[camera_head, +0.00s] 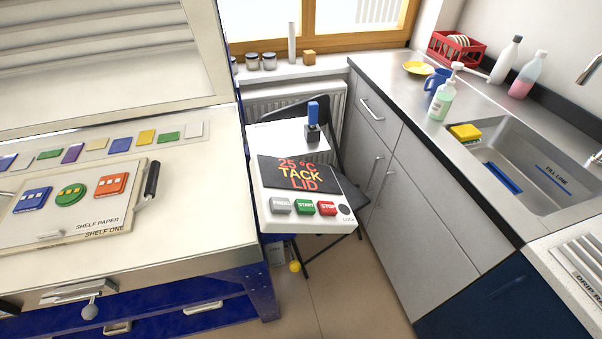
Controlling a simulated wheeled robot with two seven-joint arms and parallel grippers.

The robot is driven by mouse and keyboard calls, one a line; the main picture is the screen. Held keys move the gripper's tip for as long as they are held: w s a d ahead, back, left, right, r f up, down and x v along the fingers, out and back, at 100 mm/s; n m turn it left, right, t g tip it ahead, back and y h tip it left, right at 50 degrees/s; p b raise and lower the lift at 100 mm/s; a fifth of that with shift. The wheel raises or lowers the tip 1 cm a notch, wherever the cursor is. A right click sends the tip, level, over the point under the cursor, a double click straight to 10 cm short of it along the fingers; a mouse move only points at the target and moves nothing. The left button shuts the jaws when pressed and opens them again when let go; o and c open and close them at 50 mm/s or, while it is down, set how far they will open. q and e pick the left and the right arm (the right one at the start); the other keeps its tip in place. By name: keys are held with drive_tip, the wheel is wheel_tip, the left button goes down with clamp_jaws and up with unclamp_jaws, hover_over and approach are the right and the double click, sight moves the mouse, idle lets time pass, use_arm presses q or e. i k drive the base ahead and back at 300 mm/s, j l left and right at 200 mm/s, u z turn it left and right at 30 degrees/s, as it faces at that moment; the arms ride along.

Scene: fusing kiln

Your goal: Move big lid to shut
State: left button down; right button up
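The big lid (110,62) stands raised at the upper left. Its pale inner face with long grooves is turned toward me, and its right edge is blue. Its top and left parts run out of the frame. Below it is the kiln body (215,215), with a pale top and a blue front. A shelf board marked SHELF ONE (135,192) lies on the top, carrying several coloured glass pieces. A latch with a round knob (90,311) hangs on the kiln's front.
A row of coloured glass samples (120,145) lies along the kiln's back. A sink counter (400,85) runs along the right. Floor shows between.

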sight(65, 65)
drive_tip(key=u, duration=1.65)
